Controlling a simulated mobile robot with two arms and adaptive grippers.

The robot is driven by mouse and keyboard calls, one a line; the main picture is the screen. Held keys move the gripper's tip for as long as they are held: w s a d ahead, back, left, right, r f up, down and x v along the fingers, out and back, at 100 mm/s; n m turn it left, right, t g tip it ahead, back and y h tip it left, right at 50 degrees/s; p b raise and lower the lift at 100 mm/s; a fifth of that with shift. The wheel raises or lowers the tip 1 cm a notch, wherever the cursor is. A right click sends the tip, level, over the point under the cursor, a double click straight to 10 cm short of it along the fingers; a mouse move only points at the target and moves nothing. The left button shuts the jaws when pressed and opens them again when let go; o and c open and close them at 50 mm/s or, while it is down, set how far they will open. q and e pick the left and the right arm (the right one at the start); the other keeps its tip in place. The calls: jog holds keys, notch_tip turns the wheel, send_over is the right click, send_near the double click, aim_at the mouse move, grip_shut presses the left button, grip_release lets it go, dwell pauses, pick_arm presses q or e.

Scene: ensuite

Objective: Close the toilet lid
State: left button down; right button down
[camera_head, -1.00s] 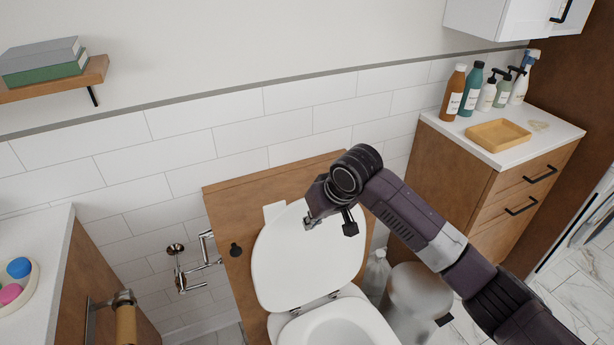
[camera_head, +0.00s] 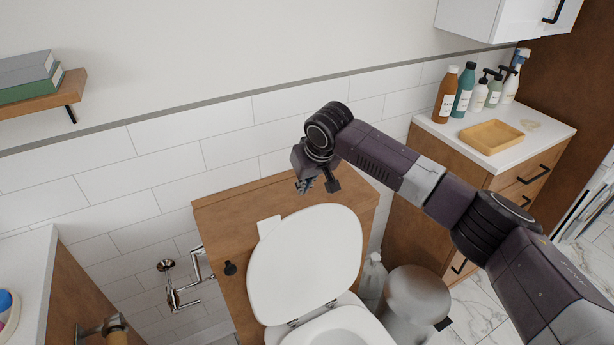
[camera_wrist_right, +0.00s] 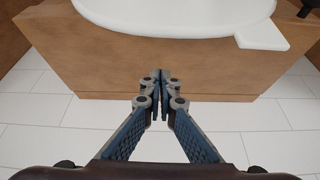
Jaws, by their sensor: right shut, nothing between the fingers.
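The white toilet lid (camera_head: 305,265) is raised and leans back toward the wooden cistern box (camera_head: 222,225). Below it the toilet seat and bowl (camera_head: 345,330) show at the bottom edge of the head view. My right gripper (camera_head: 318,186) is above the lid's top edge, over the box top, and apart from the lid as far as I can see. In the right wrist view its fingers (camera_wrist_right: 161,82) are shut and empty, with the lid (camera_wrist_right: 180,14) at the top of the picture. My left gripper is out of view.
A metal bin (camera_head: 415,295) stands right of the toilet. A wooden cabinet (camera_head: 430,195) with bottles and a yellow tray (camera_head: 491,136) is beyond. A chrome wall fitting (camera_head: 180,285) is at left, and a wooden shelf (camera_head: 40,97) is on the wall.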

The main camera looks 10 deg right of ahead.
jog(key=shift+w+f, duration=0.15)
jog(key=shift+f, duration=0.35)
jog(key=s, duration=0.1)
jog(key=s+d+p, duration=0.1)
jog(key=s, duration=0.1)
jog(key=shift+s+d+f, duration=0.1)
jog(key=shift+s+f, duration=0.1)
jog(key=shift+s, duration=0.15)
